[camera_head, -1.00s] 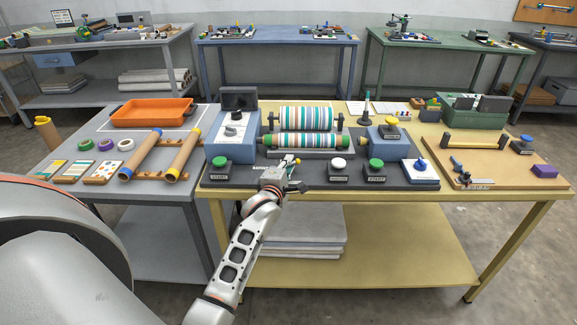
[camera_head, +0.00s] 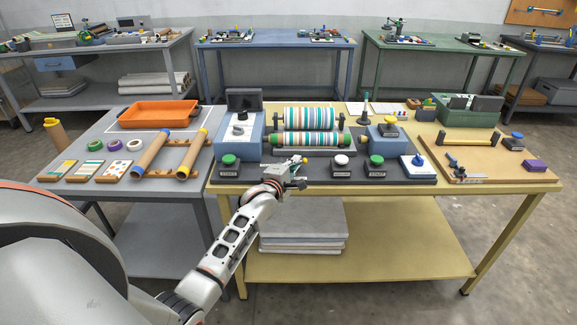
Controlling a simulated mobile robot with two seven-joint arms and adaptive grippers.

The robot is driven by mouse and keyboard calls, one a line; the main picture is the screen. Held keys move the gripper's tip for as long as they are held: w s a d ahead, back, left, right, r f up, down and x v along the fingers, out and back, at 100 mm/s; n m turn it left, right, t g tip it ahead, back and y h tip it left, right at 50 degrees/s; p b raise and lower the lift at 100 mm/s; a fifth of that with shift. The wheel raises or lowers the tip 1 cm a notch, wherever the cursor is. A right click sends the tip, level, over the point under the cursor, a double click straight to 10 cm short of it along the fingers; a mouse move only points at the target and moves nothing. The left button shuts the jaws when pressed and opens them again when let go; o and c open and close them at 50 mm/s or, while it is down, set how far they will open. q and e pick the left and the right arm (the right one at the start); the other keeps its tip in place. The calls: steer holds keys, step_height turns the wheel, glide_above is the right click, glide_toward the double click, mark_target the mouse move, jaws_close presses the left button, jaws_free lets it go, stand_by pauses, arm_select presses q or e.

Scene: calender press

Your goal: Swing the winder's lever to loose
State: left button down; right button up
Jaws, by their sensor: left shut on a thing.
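The calender press stands on the yellow table (camera_head: 230,188). It has a striped upper roll (camera_head: 307,118) and a striped lower roll with green ends (camera_head: 308,140). A small lever with a pale and yellow tip (camera_head: 302,160) shows at the front of the press, just beyond my left gripper (camera_head: 289,180). My left gripper is shut on this lever at the dark front edge of the press base. The fingers hide most of the lever and any marks beside it, so its setting cannot be read. My right gripper is not in view.
Green (camera_head: 229,160) and white (camera_head: 341,160) buttons flank the lever. A blue knob on a white box (camera_head: 417,162) is farther right. A board with a yellow bar (camera_head: 467,138) lies at the right.

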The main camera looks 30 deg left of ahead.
arm_select(q)
steer(key=shift+d+r+m+h+p, duration=0.2)
steer(key=shift+r+m+h+p, duration=0.15)
steer(key=shift+r+h, duration=0.1)
steer(key=shift+s+h, duration=0.1)
steer(key=shift+h, duration=0.15)
steer(key=shift+d+m+h+p, duration=0.2)
steer(key=shift+m+h+p, duration=0.1)
steer(key=shift+m+h, duration=0.25)
steer(key=shift+s+d+m+h, duration=0.15)
steer(key=shift+m+h, duration=0.15)
steer(key=shift+h, duration=0.15)
steer(key=shift+f, duration=0.1)
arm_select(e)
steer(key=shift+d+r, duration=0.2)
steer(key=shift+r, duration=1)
arm_select(q)
steer(key=shift+f, duration=0.1)
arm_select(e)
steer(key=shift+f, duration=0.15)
arm_select(q)
steer(key=c, duration=2.4)
jaws_free()
steer(key=shift+s, duration=0.1)
steer(key=shift+d, duration=0.1)
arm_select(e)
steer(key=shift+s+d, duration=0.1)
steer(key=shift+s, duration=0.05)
